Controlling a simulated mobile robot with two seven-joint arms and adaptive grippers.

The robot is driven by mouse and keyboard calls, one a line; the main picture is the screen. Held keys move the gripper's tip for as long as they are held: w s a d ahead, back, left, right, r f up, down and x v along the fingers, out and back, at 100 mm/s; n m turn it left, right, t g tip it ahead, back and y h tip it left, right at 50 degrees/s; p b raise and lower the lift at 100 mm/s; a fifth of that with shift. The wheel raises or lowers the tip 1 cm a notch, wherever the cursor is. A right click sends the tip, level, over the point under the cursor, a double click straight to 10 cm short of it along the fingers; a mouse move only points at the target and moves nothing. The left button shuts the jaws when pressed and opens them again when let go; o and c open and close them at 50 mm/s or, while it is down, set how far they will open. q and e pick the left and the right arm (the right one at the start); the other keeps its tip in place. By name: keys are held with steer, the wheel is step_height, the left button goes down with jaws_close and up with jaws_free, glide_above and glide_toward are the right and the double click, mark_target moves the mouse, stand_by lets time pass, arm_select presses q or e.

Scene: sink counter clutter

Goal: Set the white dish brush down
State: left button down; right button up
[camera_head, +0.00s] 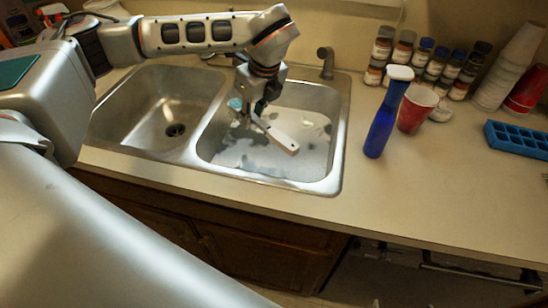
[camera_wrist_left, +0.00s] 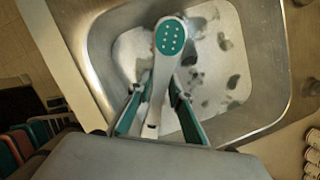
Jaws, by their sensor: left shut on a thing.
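The white dish brush (camera_head: 275,134) is in my left gripper (camera_head: 257,108), above the right sink basin (camera_head: 318,175). Its white handle slants down to the right in the head view, and a bit of teal shows at the other side of the gripper. In the left wrist view the brush's head with a teal dotted face (camera_wrist_left: 170,37) points away from the palm. The left fingers (camera_wrist_left: 155,103) are shut around its white shaft. The gap between brush and basin floor is hard to judge. My right gripper is not in view.
The left basin (camera_head: 150,105) is empty. The right basin has whitish patches, perhaps suds. A faucet (camera_head: 326,62) stands behind. To the right are a blue bottle (camera_head: 383,125), a red cup (camera_head: 417,108), spice jars (camera_head: 420,62) and a blue ice tray (camera_head: 518,138). The front right counter is clear.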

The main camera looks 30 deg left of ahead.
arm_select(q)
steer(key=a, duration=0.1)
steer(key=a+m, duration=0.1)
steer(key=w+a+m, duration=0.1)
steer(key=shift+f+t, duration=0.3)
steer(key=shift+f, duration=0.05)
steer(key=shift+w+f+h, duration=0.1)
steer(key=shift+f+h, duration=0.15)
steer(key=shift+h, duration=0.05)
glide_above(249, 166)
steer(key=d, duration=0.1)
steer(key=shift+m, duration=0.3)
steer(key=f, duration=1.5)
steer(key=shift+s+f, duration=0.1)
steer(key=shift+s, duration=0.2)
step_height(249, 166, down, 4)
steer(key=shift+f, duration=0.15)
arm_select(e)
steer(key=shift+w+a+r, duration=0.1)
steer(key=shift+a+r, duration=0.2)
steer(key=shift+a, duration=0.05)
arm_select(q)
steer(key=c, duration=2.2)
jaws_free()
steer(key=shift+f, duration=0.15)
steer(key=shift+c, duration=0.2)
steer(key=o, duration=0.4)
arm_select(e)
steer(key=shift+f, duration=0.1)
